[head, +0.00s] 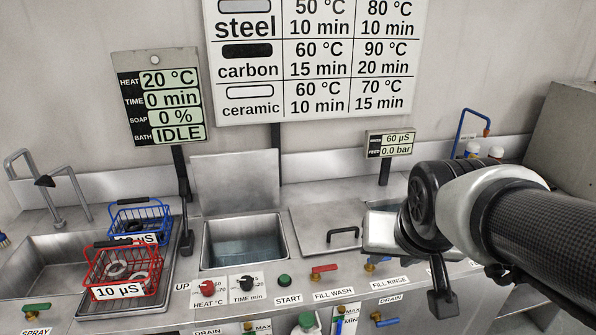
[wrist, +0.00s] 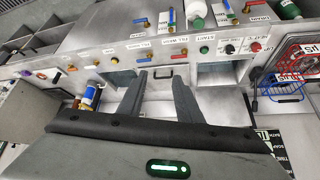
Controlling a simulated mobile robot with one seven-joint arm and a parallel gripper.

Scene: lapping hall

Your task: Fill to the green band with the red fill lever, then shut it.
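The red fill lever (head: 324,268) sits above the FILL WASH label on the front panel, lying sideways along it. It also shows small in the wrist view (wrist: 173,59). The open wash bath (head: 243,245) holds some water; its lid stands raised behind it. A level gauge (head: 345,318) with a MAX mark is below the panel, cut off by the frame; I cannot make out its green band. My gripper (wrist: 158,78) is open and empty, its two fingers apart and clear of the lever. In the head view my arm is right of the lever.
A lidded bath with a black handle (head: 343,233) is right of the wash bath. A red basket (head: 123,270) and a blue basket (head: 139,222) stand left. HEAT (head: 207,287) and TIME (head: 247,283) knobs and a green START button (head: 284,280) line the panel. A display (head: 390,143) reads 0.0 bar.

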